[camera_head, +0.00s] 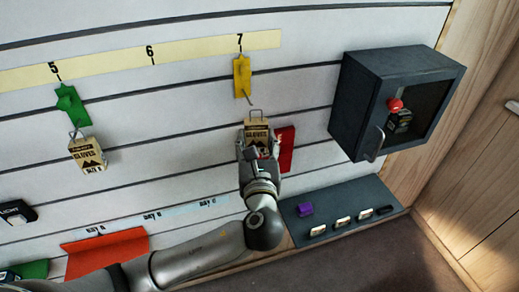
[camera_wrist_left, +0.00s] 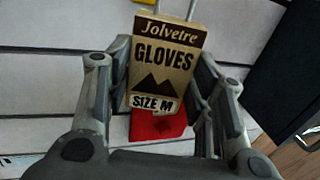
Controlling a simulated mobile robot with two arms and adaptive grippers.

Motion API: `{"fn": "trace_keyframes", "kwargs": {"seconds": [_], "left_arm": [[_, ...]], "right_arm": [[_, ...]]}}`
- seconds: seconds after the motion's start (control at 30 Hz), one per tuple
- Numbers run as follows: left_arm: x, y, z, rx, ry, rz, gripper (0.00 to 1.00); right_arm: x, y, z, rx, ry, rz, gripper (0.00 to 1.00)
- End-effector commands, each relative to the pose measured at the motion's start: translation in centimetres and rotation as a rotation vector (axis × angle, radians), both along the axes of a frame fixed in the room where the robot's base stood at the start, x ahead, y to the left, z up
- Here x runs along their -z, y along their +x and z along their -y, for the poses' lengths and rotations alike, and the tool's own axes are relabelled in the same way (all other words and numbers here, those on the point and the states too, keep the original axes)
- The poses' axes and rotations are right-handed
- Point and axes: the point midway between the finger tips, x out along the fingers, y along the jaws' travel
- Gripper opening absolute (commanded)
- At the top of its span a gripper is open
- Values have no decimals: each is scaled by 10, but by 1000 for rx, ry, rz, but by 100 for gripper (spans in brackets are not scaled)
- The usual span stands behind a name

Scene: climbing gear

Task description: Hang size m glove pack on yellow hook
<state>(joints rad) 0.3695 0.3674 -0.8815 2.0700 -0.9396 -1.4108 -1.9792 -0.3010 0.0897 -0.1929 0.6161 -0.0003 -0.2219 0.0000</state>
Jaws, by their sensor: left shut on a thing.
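The glove pack (camera_head: 257,127) is tan cardboard with a wire loop on top. In the left wrist view the pack (camera_wrist_left: 161,62) reads "GLOVES" and "SIZE M". My left gripper (camera_head: 258,146) is shut on the pack's sides and holds it upright against the slatted wall. The yellow hook (camera_head: 242,76) is just above, under the number 7. Its wire prong points down toward the pack's loop; I cannot tell whether they touch. The left gripper also shows in the left wrist view (camera_wrist_left: 162,85). My right gripper is not in view.
A red piece (camera_head: 286,150) is on the wall just behind the pack. Another glove pack (camera_head: 87,154) hangs on a green hook (camera_head: 72,104) at the left. A dark cabinet (camera_head: 358,75) stands out at the right. A grey shelf (camera_head: 350,205) with small items is below.

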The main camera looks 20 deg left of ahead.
Motion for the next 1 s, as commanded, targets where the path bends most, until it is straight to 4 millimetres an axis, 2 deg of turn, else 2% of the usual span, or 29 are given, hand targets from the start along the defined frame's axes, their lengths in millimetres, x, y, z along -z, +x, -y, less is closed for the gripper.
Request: {"fn": "trace_keyframes", "kwargs": {"seconds": [0.1,0.17,0.53,0.93,1.0], "left_arm": [[2,6,-4,1,1,3,23],[2,9,-6,1,1,3,23],[4,28,-19,0,0,2,23],[6,47,-33,-1,1,2,23],[5,50,-34,-1,1,0,23]], "right_arm": [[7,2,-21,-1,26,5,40],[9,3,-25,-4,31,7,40],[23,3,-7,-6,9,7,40],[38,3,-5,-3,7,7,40],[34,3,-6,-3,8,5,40]]}}
